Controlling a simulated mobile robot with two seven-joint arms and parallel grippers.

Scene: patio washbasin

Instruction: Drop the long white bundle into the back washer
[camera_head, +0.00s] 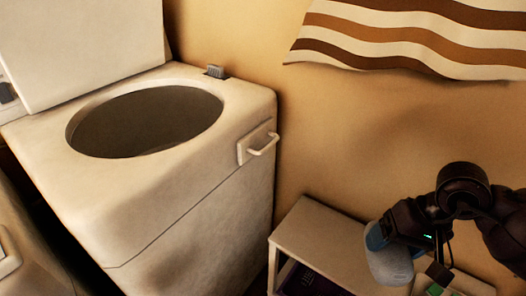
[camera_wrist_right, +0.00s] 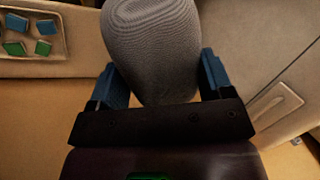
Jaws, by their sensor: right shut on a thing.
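The bundle, pale grey-white and rounded, (camera_head: 390,266) is in my right gripper (camera_head: 384,238) at the lower right of the head view. In the right wrist view the bundle (camera_wrist_right: 155,45) sits between the two blue fingers, which press on its sides; its far end runs out of the picture. A white washer (camera_head: 190,190) stands at the left, its lid (camera_head: 80,45) raised and its round top opening (camera_head: 145,120) dark and uncovered. The gripper is apart from the washer, to its right. My left gripper is out of view.
A low white stand (camera_head: 325,236) is under and beside the right gripper. Part of another pale machine (camera_head: 25,255) shows at the lower left. A tray of blue and green pieces (camera_wrist_right: 35,68) is in the wrist view. A striped cloth (camera_head: 410,38) hangs on the wall.

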